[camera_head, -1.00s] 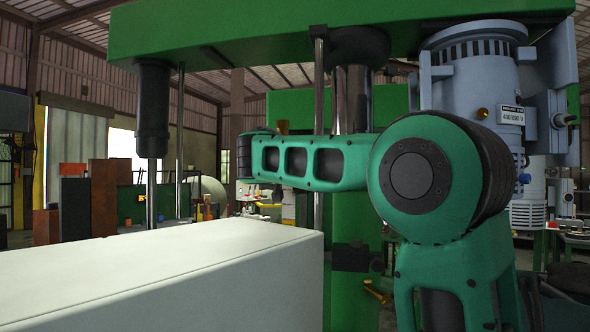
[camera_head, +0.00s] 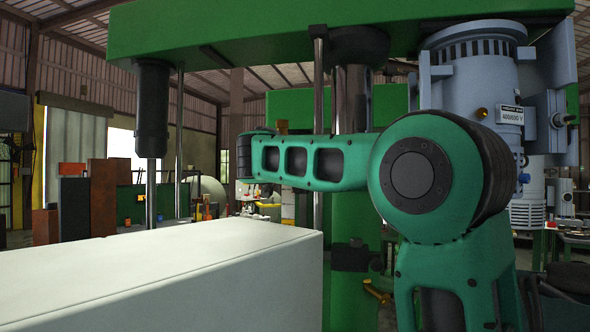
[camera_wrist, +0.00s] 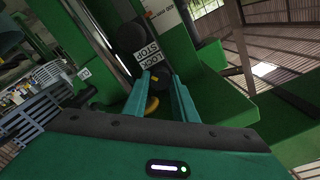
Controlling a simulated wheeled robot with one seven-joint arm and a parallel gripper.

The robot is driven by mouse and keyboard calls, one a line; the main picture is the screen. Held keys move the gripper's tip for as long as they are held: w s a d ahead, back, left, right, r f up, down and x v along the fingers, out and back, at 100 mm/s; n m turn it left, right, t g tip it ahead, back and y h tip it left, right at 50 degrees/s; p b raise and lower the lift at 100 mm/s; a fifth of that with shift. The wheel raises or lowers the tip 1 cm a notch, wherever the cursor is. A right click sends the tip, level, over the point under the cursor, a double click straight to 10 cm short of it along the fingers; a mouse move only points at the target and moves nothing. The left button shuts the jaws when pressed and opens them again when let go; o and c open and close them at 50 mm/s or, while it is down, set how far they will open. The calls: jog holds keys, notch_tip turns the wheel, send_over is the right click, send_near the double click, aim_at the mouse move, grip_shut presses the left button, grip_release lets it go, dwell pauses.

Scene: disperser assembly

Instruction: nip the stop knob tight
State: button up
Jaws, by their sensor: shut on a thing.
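In the wrist view, my gripper (camera_wrist: 159,78) has its two green fingers on either side of a small dark knob (camera_wrist: 161,72) with a yellow mark. The fingers are shut on this knob, which I take to be the stop knob. It sits just below a white label reading LOCK STOP (camera_wrist: 148,54). The fingers hide the knob's sides, so its seating cannot be seen. A brass-coloured round part (camera_wrist: 152,105) shows between the fingers, nearer to my palm. In the head view my fingers and the knob cannot be made out.
The green disperser frame (camera_head: 340,28) spans overhead, with steel columns below it. A grey-blue motor (camera_head: 480,75) hangs at right. A large white box (camera_head: 170,270) fills the lower left. A black collar (camera_head: 350,257) and a brass lever (camera_head: 377,291) sit on the green column.

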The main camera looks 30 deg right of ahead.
jog(key=shift+a, duration=0.15)
jog(key=o, duration=1)
jog(key=shift+o, duration=0.2)
jog(key=v, duration=1)
jog(key=shift+s+a, duration=0.2)
